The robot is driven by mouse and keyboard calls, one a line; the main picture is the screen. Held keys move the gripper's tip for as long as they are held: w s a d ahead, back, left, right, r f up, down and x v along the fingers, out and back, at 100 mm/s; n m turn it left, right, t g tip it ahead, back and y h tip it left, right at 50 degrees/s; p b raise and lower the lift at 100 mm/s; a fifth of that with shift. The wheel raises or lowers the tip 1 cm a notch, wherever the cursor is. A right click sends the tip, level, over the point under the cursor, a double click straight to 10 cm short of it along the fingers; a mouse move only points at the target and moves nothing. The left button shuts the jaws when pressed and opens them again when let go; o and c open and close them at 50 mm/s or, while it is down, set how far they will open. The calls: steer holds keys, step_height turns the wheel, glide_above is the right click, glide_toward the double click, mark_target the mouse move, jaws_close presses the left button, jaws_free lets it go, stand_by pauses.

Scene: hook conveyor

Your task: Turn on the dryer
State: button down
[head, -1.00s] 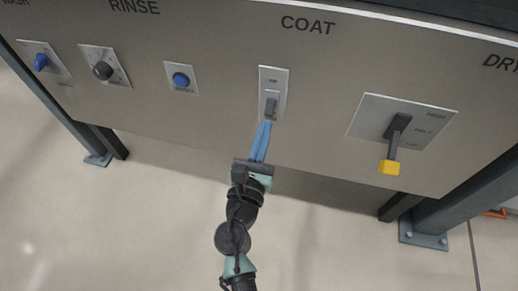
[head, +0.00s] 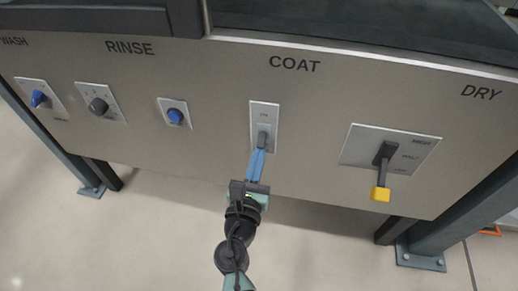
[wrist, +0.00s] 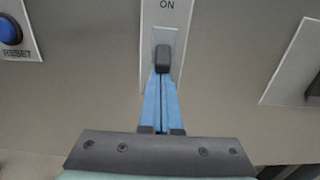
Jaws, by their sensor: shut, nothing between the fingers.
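The dryer lever (head: 385,160) is under the DRY label at the right of the panel in the head view. It is a dark arm with a yellow grip (head: 380,194) pointing down, on a plate with marks beside it. My gripper (head: 260,152) is shut and empty under the COAT label, left of the lever. Its blue fingertips are at the lower end of the grey COAT switch (head: 262,139). In the wrist view the fingertips (wrist: 160,76) meet the lower edge of the dark switch knob (wrist: 163,58), below the word ON. I cannot tell whether they touch.
Left of the COAT switch are a blue RESET button (head: 175,116), a dark RINSE knob (head: 98,105) and a blue WASH knob (head: 39,98). A dark post (head: 460,205) stands at the panel's right end. Bare panel lies between switch and lever.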

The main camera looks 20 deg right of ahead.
mark_target(259, 146)
steer(key=shift+s+r+g+y+p, duration=0.1)
steer(key=shift+r+g+y+p, duration=0.25)
steer(key=shift+p, duration=1.65)
steer(key=shift+a+r+p, duration=0.1)
steer(key=shift+p, duration=0.35)
steer(key=r+g+y+p, duration=0.1)
steer(key=p, duration=0.7)
steer(key=shift+s+r+g, duration=0.15)
steer(key=shift+r+g, duration=0.15)
steer(key=shift+g, duration=0.05)
steer(key=g+p, duration=0.1)
steer(key=p, duration=0.4)
steer(key=r+g+y+p, duration=0.1)
steer(key=p, duration=0.4)
steer(key=shift+s+a, duration=0.1)
steer(key=shift+a, duration=0.05)
steer(key=shift+y+p, duration=0.25)
steer(key=shift+p, duration=0.5)
steer(key=shift+f+g+p, duration=0.1)
steer(key=shift+g+p, duration=0.2)
steer(key=shift+g, duration=0.1)
steer(key=shift+s+f+b, duration=0.1)
steer(key=shift+f+b, duration=0.2)
steer(key=shift+b, duration=0.1)
steer(key=shift+r+p, duration=0.8)
steer(key=shift+p, duration=0.05)
